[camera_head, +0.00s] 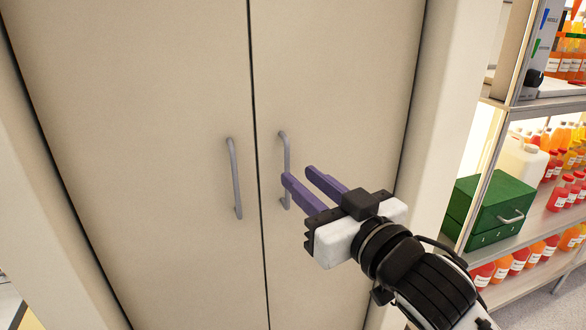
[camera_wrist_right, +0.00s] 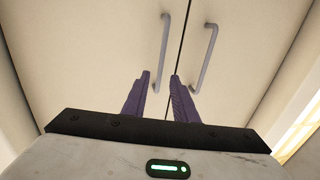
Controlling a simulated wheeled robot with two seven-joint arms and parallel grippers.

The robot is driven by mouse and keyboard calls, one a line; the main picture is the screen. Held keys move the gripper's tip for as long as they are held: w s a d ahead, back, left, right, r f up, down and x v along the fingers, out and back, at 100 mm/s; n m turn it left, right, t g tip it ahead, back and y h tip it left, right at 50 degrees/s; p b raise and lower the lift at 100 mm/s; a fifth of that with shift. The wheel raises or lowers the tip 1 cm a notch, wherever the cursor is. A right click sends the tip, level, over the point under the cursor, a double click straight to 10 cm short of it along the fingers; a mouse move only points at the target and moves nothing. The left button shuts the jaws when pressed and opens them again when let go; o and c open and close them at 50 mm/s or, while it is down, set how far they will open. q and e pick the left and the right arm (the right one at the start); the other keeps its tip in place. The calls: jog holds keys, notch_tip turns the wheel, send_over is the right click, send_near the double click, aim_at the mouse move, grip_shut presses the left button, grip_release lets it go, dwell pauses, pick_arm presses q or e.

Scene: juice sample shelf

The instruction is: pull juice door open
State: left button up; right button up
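A tall beige cabinet has two doors, a left door (camera_head: 140,110) and a right door (camera_head: 340,90), both shut with a dark seam between them. A grey upright bar handle (camera_head: 234,178) is on the left door. A matching handle (camera_head: 284,150) is on the right door. My right gripper (camera_head: 298,175) is open, its two purple fingers apart in front of the right door's handle and partly covering it. In the right wrist view both handles show beyond the fingers (camera_wrist_right: 160,76). I cannot tell whether a finger touches a handle. My left gripper is not in view.
To the right stands a shelf (camera_head: 550,222) with several juice bottles (camera_head: 520,260) and a white jug (camera_head: 522,160). A green box (camera_head: 490,212) with a handle is on it. A pale cabinet side or post (camera_head: 450,110) lies between the right door and the shelf.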

aim_at(289, 168)
jog(key=shift+x, duration=2.2)
grip_shut()
